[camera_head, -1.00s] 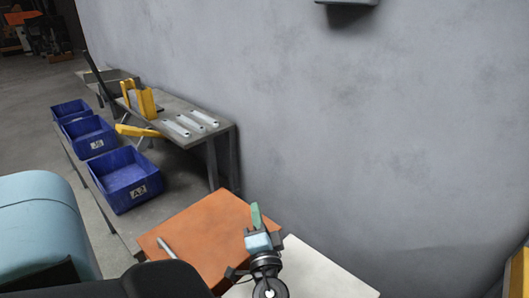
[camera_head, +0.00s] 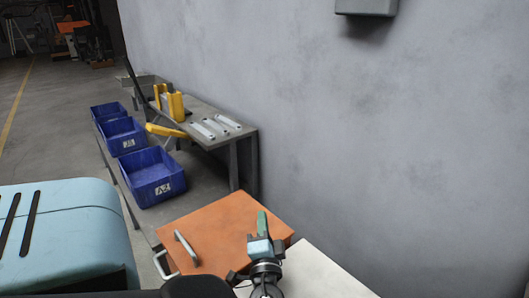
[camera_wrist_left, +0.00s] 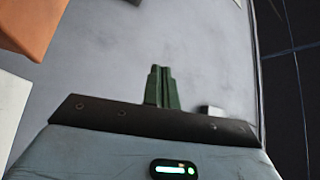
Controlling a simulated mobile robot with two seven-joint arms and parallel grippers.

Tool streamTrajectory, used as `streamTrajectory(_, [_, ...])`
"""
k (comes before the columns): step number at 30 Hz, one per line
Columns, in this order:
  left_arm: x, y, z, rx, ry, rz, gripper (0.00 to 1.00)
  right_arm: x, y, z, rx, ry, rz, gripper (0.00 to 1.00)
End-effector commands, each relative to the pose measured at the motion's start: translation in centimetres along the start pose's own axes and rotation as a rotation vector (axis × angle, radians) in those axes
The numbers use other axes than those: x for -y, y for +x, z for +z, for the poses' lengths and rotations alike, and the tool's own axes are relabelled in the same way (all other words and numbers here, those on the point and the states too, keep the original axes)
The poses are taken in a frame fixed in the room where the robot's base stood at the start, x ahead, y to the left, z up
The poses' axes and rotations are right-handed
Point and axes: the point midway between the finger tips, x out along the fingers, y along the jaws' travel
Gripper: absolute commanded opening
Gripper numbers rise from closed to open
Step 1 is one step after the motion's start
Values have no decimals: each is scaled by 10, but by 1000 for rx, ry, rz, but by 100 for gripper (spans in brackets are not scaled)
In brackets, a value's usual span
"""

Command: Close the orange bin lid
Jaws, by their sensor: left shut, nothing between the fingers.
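The orange bin lid (camera_head: 215,230) is a broad flat panel with a grey bar handle (camera_head: 186,247), low in the middle of the head view. It looks roughly level, but I cannot tell whether its edge meets the bin rim. An orange piece (camera_wrist_left: 32,24), likely the same lid, shows at the top left of the left wrist view. My left gripper (camera_head: 262,224) has green fingers pressed together and empty. It overlaps the lid's right part in the head view; contact cannot be told. Its fingers (camera_wrist_left: 162,88) also show in the wrist view. My right gripper is out of view.
A white surface (camera_head: 325,272) lies right of the lid. A grey bench (camera_head: 218,138) with metal brackets stands behind, with blue bins (camera_head: 158,178) on a lower shelf at its left. A grey wall (camera_head: 400,150) closes off the right. Open floor lies far left.

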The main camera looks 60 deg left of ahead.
Motion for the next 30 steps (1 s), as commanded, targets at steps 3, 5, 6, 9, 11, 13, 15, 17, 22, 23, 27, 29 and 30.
streamTrajectory(3, [0,0,0,0,0,0,0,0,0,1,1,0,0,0])
streamTrajectory(5, [0,0,0,0,0,0,0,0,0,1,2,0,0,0])
streamTrajectory(6, [0,0,0,0,0,0,0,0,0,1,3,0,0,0])
streamTrajectory(9, [0,-2,0,0,0,1,0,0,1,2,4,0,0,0])
streamTrajectory(11, [-1,-6,0,0,1,2,0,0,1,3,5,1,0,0])
streamTrajectory(13, [-2,-14,0,0,0,3,0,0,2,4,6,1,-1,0])
streamTrajectory(15, [-2,-25,1,1,0,4,0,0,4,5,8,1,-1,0])
streamTrajectory(17, [-2,-35,0,0,1,4,0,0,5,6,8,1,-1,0])
streamTrajectory(22, [-2,-61,1,1,1,3,0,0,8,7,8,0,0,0])
streamTrajectory(23, [-2,-64,1,1,1,3,0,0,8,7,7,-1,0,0])
streamTrajectory(27, [-1,-75,0,0,1,1,0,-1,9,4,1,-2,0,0])
streamTrajectory(29, [0,-77,0,0,0,1,0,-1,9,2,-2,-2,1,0])
streamTrajectory(30, [0,-78,0,1,0,0,0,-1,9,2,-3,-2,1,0])
